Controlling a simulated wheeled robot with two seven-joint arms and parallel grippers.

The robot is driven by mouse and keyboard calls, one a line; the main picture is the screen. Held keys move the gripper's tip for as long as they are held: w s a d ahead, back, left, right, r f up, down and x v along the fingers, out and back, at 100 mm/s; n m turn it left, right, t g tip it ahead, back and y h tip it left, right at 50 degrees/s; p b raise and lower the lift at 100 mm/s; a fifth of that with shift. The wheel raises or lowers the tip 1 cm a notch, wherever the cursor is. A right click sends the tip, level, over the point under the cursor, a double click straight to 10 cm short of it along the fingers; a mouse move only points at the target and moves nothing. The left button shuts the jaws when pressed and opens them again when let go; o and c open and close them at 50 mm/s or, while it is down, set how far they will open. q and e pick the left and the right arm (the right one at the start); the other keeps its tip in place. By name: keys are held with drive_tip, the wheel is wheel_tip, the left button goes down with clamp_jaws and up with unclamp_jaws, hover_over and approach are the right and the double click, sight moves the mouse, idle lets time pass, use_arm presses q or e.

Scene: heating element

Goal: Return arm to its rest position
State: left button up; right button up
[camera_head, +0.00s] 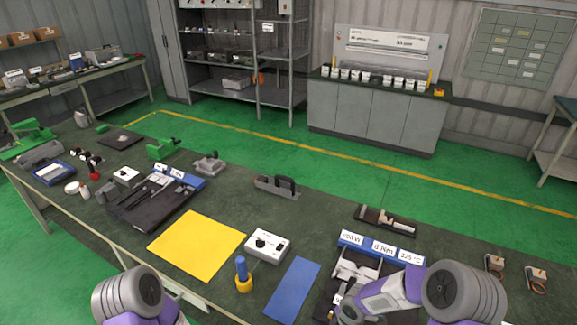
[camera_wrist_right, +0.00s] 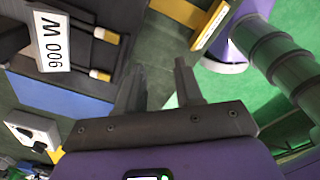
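My right arm (camera_head: 455,295) comes in from the lower right of the head view and reaches over the dark tool tray. My right gripper (camera_wrist_right: 160,72) shows in the right wrist view with its two fingers apart and nothing between them. In the head view it is low at the picture's edge, and its fingertips are hard to make out. My left arm (camera_head: 130,295) shows only as grey and purple links at the lower left; its gripper is out of the picture.
A tray with blue label holders (camera_head: 382,247) lies below my right arm; a 900 W label (camera_wrist_right: 52,42) shows in the wrist view.

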drive_tip(key=s+a+f+m+y, duration=0.2)
drive_tip(key=s+a+f+m, duration=0.1)
drive_tip(key=s+m, duration=0.65)
drive_tip(key=s+a+f+m+y, duration=0.2)
drive_tip(key=s+a+f+m, duration=0.15)
drive_tip(key=s+m, duration=0.6)
use_arm(q)
wheel_tip(320, 180, down, 10)
drive_tip(key=b, duration=1)
drive_tip(key=shift+s, duration=0.4)
use_arm(e)
wheel_tip(320, 180, down, 11)
drive_tip(key=w+m, duration=0.2)
drive_tip(key=m, duration=0.1)
drive_tip(key=shift+w+d+r+h, duration=0.15)
drive_tip(key=shift+w+d+h, duration=0.15)
drive_tip(key=shift+w, duration=0.1)
